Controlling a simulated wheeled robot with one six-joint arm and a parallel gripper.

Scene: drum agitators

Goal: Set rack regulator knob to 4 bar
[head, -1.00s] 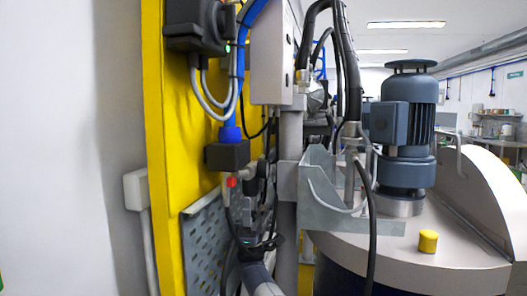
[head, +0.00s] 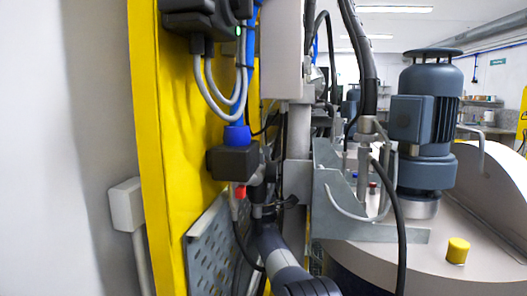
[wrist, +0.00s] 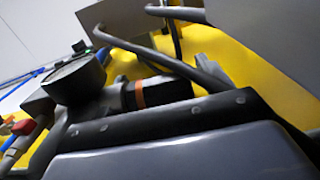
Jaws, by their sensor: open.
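In the wrist view a black cylinder with an orange ring (wrist: 152,93), which looks like the regulator knob, lies in front of the yellow panel. A round dark gauge (wrist: 76,78) is at its left; its reading is not legible. The dark edge of my gripper (wrist: 160,120) crosses the view just below the knob, close to it. My gripper is open; its fingertips are not clearly visible and contact with the knob cannot be told. In the head view my arm reaches up beside the rack, and the knob cannot be made out.
The yellow panel (head: 160,130) carries a dark block (head: 233,162) with a blue fitting (head: 237,136) and looping cables. A perforated grey plate (head: 210,250) is below. A metal bracket (head: 335,190), hoses and a motor (head: 428,115) on the drum lid crowd the right.

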